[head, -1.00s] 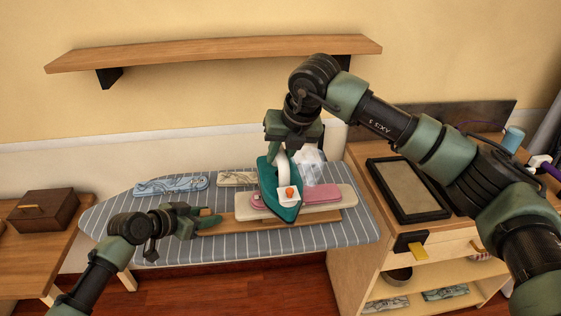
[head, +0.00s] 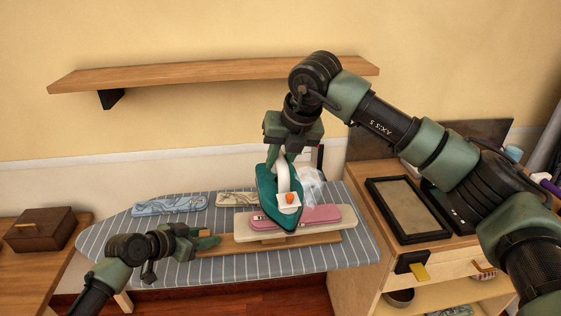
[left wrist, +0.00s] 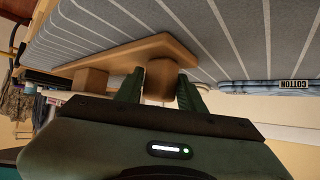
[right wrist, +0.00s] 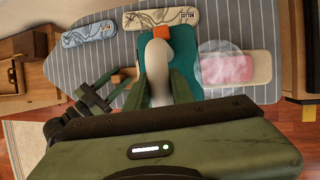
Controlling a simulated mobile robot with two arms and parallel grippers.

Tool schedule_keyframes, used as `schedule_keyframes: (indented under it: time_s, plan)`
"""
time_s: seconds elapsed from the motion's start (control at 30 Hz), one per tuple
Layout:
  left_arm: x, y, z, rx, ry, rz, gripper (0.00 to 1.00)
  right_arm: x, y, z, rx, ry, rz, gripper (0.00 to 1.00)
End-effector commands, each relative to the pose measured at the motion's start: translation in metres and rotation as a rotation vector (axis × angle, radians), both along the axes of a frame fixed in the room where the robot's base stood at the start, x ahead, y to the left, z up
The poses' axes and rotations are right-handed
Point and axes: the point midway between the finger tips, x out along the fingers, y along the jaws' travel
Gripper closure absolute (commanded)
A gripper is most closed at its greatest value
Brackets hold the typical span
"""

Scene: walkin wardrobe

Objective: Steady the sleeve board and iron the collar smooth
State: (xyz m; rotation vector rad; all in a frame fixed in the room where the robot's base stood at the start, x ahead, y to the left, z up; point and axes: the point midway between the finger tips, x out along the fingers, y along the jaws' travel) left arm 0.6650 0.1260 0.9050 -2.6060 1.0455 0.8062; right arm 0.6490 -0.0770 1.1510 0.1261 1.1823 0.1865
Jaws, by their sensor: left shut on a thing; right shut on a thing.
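The sleeve board (head: 345,235) stands on the striped ironing board, with a pale padded top and a wooden base. The pink collar (head: 320,215) lies along its top. My right gripper (head: 285,160) is shut on the white handle of the teal iron (head: 266,205). The iron is over the collar's left-middle part and hides some of it. I cannot tell whether its soleplate touches. The handle (right wrist: 158,65) fills the right gripper's jaws.
White steam (head: 310,185) hangs right of the iron. A blue patterned piece (head: 170,205) and a beige one (head: 237,199) lie at the back of the ironing board (head: 110,235). A box (head: 40,230) is at left; a framed tray (head: 405,208) on the right cabinet. A shelf (head: 215,73) hangs above.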

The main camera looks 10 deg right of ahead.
Motion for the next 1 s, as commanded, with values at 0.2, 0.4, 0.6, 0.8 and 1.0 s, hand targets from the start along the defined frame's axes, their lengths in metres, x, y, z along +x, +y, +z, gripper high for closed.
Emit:
schedule_keyframes:
  time_s: [0.2, 0.4, 0.6, 0.8, 1.0]
  plan:
    - [-0.001, 0.000, -0.001, 0.001, 0.003, 0.000, 0.47, 0.001, 0.001, 0.003, 0.003, -0.006, 0.000, 1.00]
    - [0.000, 0.000, -0.001, 0.000, 0.002, 0.000, 0.36, 0.001, 0.000, 0.003, 0.003, -0.006, 0.000, 1.00]
    - [-0.001, 0.001, 0.000, 0.001, 0.001, 0.000, 0.36, 0.001, 0.000, 0.003, 0.003, -0.006, 0.000, 1.00]
    - [-0.012, 0.013, 0.011, 0.002, -0.001, 0.001, 0.36, 0.001, 0.000, 0.003, 0.003, -0.006, 0.000, 1.00]
    - [-0.035, 0.035, 0.032, 0.004, 0.001, 0.000, 0.36, 0.001, 0.000, 0.003, 0.003, -0.006, 0.000, 1.00]
